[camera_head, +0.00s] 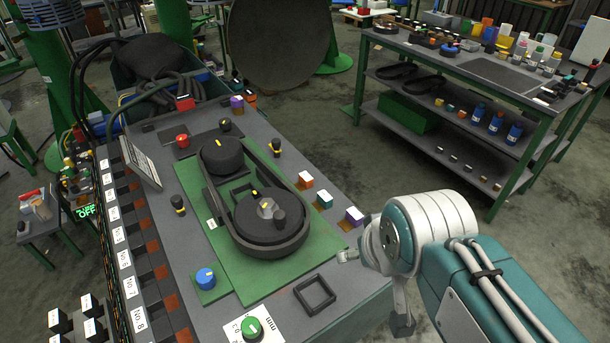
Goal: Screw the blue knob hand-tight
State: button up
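The blue knob (205,277) sits upright on a small green square plate (214,293) at the front left of the grey workbench top, with a light mark on its top. From this view I cannot tell how tightly it is seated. My arm comes in from the lower right, and its wrist is beyond the bench's right edge. A small metallic part of my gripper (347,256) shows left of the wrist, well to the right of the knob and apart from it. The rest of the gripper is hidden behind the wrist, so its opening does not show.
A black belt assembly with two round pulleys (270,215) stands on a green plate beyond the knob. A black square frame (315,294) lies between knob and gripper. A green knob (251,328) is at the front. Numbered bins (127,260) line the left edge.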

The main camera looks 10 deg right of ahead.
aim_at(206, 280)
jog(key=i+j+u, duration=0.1)
jog(key=u, duration=1.15)
